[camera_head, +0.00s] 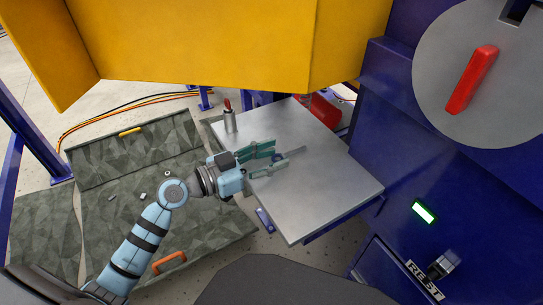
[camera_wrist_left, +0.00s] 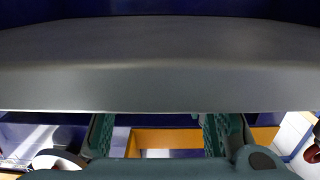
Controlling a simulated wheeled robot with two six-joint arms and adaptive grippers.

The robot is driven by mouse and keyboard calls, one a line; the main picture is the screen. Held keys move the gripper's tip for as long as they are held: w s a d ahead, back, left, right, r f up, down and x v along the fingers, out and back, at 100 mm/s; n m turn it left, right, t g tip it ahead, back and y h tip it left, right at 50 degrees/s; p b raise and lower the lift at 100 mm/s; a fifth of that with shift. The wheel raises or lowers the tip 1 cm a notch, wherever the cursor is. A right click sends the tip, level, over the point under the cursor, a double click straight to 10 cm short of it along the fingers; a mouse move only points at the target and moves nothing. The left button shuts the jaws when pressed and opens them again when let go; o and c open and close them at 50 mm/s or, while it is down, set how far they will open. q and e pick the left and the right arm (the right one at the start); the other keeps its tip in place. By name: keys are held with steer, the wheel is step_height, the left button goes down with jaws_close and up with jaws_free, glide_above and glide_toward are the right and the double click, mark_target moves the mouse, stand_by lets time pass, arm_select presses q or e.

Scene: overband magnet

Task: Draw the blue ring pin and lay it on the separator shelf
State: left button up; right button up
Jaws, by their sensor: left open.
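The grey metal plate (camera_head: 320,195), which looks like the separator shelf, stands in the middle of the head view. My left gripper (camera_head: 279,156) is over its left part, fingers apart, pointing right, with nothing seen between them. A slim darker grey streak (camera_head: 296,152) lies just beyond the fingertips; I cannot tell whether it is an object or a shadow. In the left wrist view both fingers (camera_wrist_left: 160,130) are spread below a broad grey surface (camera_wrist_left: 160,75). I cannot make out a pin with a blue ring in either view. My right gripper is not in view.
A steel post with a red top (camera_head: 230,120) stands at the plate's back left corner. A yellow housing (camera_head: 220,45) hangs above. A bin-like panel (camera_head: 135,160) lies left.

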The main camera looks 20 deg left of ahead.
arm_select(q)
steer(key=shift+s+a+f, duration=0.1)
steer(key=shift+a+f, duration=0.05)
steer(key=shift+f, duration=0.15)
steer(key=v, duration=0.7)
steer(key=shift+r, duration=0.25)
